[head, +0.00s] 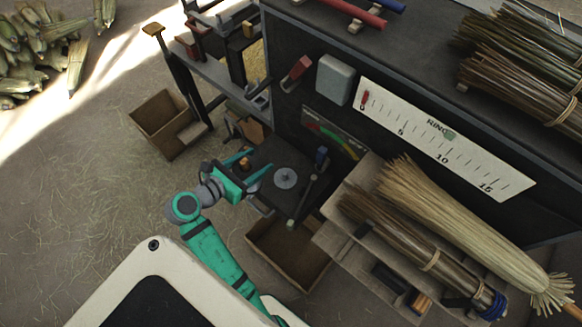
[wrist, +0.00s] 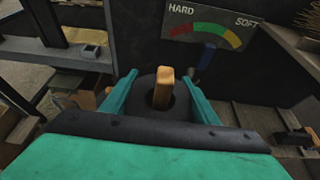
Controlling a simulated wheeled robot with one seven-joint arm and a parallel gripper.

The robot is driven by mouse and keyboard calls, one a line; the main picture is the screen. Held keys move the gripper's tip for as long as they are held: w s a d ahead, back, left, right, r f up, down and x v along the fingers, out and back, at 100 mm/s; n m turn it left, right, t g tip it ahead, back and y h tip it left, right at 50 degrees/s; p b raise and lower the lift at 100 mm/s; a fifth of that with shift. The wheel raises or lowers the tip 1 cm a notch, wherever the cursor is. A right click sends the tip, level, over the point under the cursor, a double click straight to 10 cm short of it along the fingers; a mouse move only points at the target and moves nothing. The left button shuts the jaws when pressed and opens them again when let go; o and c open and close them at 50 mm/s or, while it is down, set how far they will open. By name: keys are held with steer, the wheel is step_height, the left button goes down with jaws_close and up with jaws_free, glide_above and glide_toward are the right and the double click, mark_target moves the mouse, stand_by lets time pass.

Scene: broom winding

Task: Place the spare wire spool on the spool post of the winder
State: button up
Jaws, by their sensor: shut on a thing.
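My gripper (head: 251,166) reaches over the dark winder (head: 293,197) in the head view. In the wrist view my gripper (wrist: 160,92) has its two teal fingers closed on the sides of a dark ring-shaped thing, which looks like the wire spool (wrist: 145,108). A tan wooden peg (wrist: 163,85) stands up inside its hole; it shows as a small orange piece between the fingers in the head view (head: 245,162). I cannot tell whether the peg is the spool post, or how low the spool sits. The gripper body hides the near side.
A grey disc (head: 286,178) and a blue-handled lever (head: 321,156) are on the winder, right of my gripper. A hard-soft gauge (wrist: 210,34) is on the panel behind. Broom bundles (head: 440,225) lie at right. An open box (head: 285,255) stands below.

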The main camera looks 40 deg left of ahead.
steer(key=shift+w+d+f, duration=0.65)
steer(key=shift+w+f, duration=1.45)
steer(key=shift+w, duration=0.05)
steer(key=shift+w+d+f, duration=0.7)
steer(key=shift+w+f, duration=1.4)
steer(key=shift+f, duration=0.05)
steer(key=shift+w+d+f, duration=0.65)
steer(key=shift+w+f, duration=1.45)
steer(key=shift+w, duration=0.05)
steer(key=o, duration=1.6)
steer(key=shift+f, duration=0.15)
steer(key=shift+c, duration=0.2)
steer(key=v, duration=1.2)
